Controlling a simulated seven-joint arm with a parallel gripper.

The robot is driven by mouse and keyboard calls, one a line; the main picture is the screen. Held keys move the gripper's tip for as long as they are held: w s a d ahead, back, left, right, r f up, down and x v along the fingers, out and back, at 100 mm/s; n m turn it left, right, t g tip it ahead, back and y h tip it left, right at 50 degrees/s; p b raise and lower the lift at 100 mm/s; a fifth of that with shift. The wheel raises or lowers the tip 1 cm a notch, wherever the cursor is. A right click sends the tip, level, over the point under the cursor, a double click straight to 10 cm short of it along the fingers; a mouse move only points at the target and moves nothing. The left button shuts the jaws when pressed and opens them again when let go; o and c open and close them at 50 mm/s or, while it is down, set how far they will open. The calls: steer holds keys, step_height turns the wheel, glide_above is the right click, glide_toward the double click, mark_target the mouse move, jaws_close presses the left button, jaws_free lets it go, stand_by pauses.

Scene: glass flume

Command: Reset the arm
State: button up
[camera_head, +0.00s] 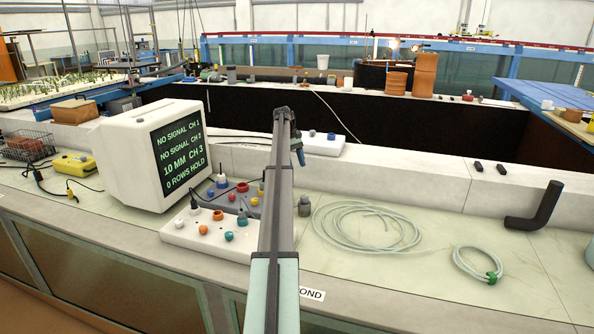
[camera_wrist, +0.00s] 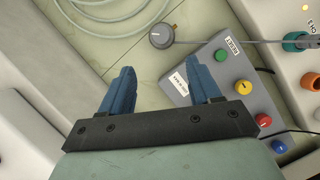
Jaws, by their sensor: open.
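My gripper (camera_head: 299,152) is in the air above the bench, its blue fingers pointing away to the right of the arm. In the wrist view its two blue fingers (camera_wrist: 160,64) are spread with nothing between them. Beyond the right finger lies a grey control box (camera_wrist: 235,75) with a green button (camera_wrist: 221,55) beside a label reading RESET, and yellow, red and blue knobs. A second label on it is too small to read surely. In the head view the grey box (camera_head: 252,212) is partly hidden behind my arm.
A grey round piece (camera_wrist: 161,36) has a thin rod reaching right past the box. A white panel (camera_head: 190,238) with coloured knobs and a monitor (camera_head: 150,150) stand left. Coiled clear tubing (camera_head: 365,228) and a black elbow pipe (camera_head: 537,208) lie right.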

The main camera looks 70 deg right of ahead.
stand_by(0.6)
